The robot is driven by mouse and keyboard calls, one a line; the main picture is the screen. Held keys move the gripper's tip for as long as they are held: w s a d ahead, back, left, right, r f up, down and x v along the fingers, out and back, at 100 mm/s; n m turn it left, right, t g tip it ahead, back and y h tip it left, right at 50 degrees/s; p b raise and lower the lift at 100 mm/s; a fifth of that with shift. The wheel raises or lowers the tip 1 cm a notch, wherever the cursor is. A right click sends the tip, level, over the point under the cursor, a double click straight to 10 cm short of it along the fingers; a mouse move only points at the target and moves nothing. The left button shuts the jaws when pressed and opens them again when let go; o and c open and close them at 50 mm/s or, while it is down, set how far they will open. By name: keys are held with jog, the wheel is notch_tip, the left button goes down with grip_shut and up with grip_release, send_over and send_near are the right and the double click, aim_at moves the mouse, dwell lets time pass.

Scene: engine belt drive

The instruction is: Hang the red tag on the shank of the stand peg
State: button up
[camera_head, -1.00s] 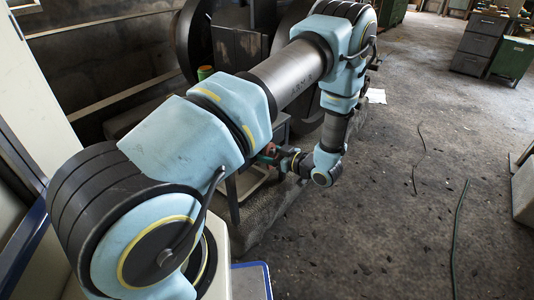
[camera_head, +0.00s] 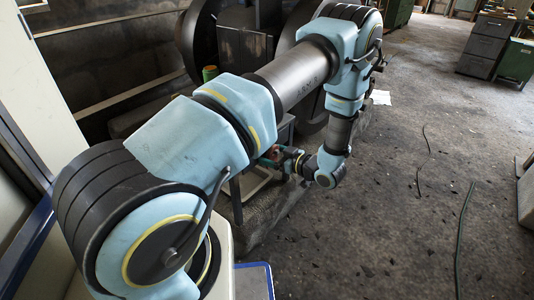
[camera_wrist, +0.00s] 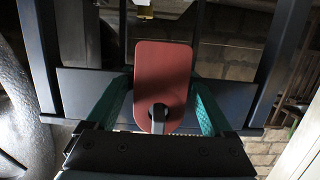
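The red tag (camera_wrist: 162,70) is a flat plate with rounded corners, seen face-on in the middle of the wrist view. My gripper (camera_wrist: 162,82) has green finger pads on both sides of it. The pads lie close against the tag's side edges in the picture; I cannot tell whether they press on it. A short dark grey peg-like part (camera_wrist: 158,115) shows over the lower end of the tag; I cannot tell whether it passes through the tag.
Dark machinery with large wheels (camera_head: 200,45) stands behind my arm. Concrete floor (camera_head: 400,220) to the right is open, with thin cables (camera_head: 463,235). Cabinets (camera_head: 483,45) stand far back right.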

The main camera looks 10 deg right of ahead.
jog(key=shift+o, duration=0.5)
